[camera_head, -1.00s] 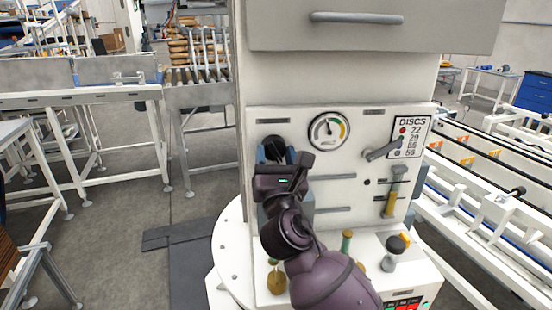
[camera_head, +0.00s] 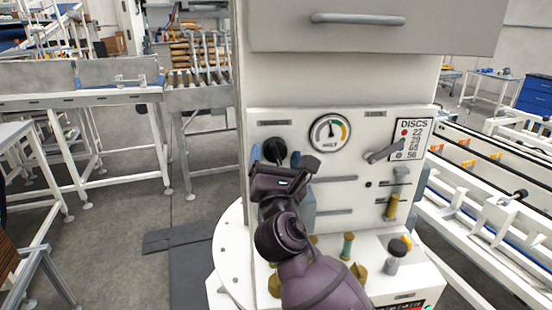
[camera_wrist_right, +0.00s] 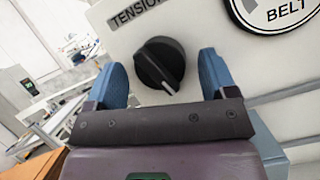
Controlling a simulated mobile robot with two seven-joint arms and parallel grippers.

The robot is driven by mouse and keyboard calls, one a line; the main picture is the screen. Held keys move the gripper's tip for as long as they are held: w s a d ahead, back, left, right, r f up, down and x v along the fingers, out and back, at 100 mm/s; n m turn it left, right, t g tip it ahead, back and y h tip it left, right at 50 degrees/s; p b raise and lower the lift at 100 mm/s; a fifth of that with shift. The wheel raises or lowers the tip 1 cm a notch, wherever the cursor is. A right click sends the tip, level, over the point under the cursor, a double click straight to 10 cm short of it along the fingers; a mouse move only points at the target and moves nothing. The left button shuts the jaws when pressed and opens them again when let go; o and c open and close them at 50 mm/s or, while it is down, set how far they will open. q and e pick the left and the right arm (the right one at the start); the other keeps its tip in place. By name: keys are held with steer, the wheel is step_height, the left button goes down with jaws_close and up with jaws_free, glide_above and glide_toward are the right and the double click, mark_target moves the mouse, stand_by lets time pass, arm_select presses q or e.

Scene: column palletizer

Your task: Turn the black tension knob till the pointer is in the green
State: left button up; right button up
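The black tension knob (camera_head: 275,149) is on the white panel, below a label reading TENSION in the right wrist view. There the knob (camera_wrist_right: 160,65) has a white mark toward its lower right. My right gripper (camera_head: 276,156) is open, with one blue finger on each side of the knob and gaps to both. In the wrist view the fingers (camera_wrist_right: 160,78) are clear of the knob; their depth relative to it is hard to tell. The round BELT gauge (camera_head: 330,133) has a pointer standing about upright, with coloured bands to its right. My left gripper is out of view.
Right of the gauge are a grey lever (camera_head: 383,152) and a DISCS sign (camera_head: 411,138). A yellow-handled slider (camera_head: 392,207) is below them. Several small knobs stand on the ledge under my right arm. A grey cover with a handle (camera_head: 357,18) overhangs the panel.

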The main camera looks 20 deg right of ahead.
steer(key=b+v, duration=0.1)
steer(key=v, duration=0.9)
steer(key=shift+s, duration=0.4)
steer(key=shift+f, duration=0.1)
